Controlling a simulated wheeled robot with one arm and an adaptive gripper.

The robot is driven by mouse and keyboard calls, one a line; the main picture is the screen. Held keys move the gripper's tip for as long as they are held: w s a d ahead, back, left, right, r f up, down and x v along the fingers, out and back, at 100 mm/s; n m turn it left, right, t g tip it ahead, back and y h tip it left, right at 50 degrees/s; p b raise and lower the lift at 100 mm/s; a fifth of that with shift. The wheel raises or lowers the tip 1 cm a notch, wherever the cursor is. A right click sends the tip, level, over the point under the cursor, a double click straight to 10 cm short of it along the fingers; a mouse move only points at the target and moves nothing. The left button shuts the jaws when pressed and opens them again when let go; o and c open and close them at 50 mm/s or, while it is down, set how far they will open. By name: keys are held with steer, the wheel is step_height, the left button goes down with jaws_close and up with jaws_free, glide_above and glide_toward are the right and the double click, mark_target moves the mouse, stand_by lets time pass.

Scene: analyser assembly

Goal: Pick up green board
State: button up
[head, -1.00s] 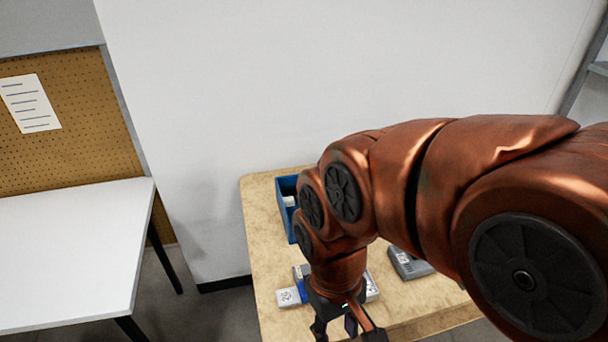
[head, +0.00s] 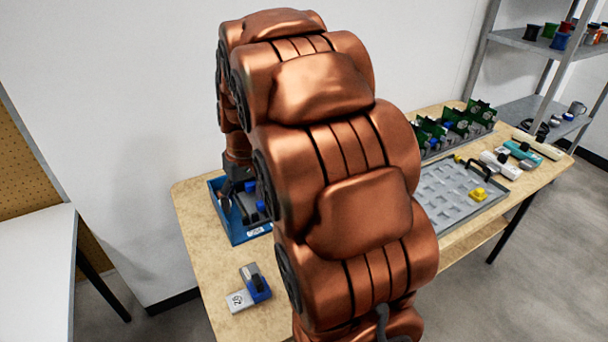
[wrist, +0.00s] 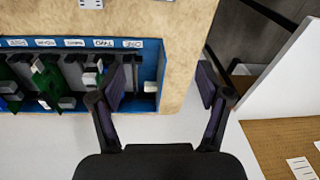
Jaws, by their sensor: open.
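Two green boards show in the wrist view, upright in slots of a blue bin; the clearer one (wrist: 46,82) is left of my gripper, the other (wrist: 9,98) is at the left edge. The blue bin (wrist: 163,62) has a row of labels along one wall; it also shows in the head view (head: 246,237). More green boards (head: 480,112) stand in a rack at the back right of the table. My gripper (wrist: 162,85) is open and empty, its fingers spread across the bin's end wall. In the head view, my arm partly hides the bin, and the gripper's fingertips are unclear.
A grey and blue device (head: 252,285) lies on the wooden table in front of the bin. A grey compartment tray (head: 445,190) holds a yellow part (head: 478,195). A wall stands close behind the bin. A white table (head: 35,270) is at left, shelves (head: 530,105) at right.

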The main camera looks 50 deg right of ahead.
steer(key=w+d+f+m+t+h, duration=0.1)
steer(key=w+d+f, duration=0.2)
steer(key=d, duration=0.8)
steer(key=w+d+f+t+b, duration=0.1)
steer(key=w+d+f, duration=0.25)
steer(key=d, duration=0.75)
steer(key=w+d+f+m+t+h, duration=0.1)
steer(key=w+d+f, duration=0.25)
steer(key=d, duration=0.75)
steer(key=shift+w+d+p+x, duration=0.15)
steer(key=shift+p+x, duration=0.6)
steer(key=shift+x, duration=1.05)
steer(key=shift+w+d+p+x, duration=0.1)
steer(key=shift+p+x, duration=0.65)
steer(key=shift+x, duration=1.05)
steer(key=shift+r, duration=0.2)
steer(key=shift+c, duration=0.3)
steer(key=c, duration=1.2)
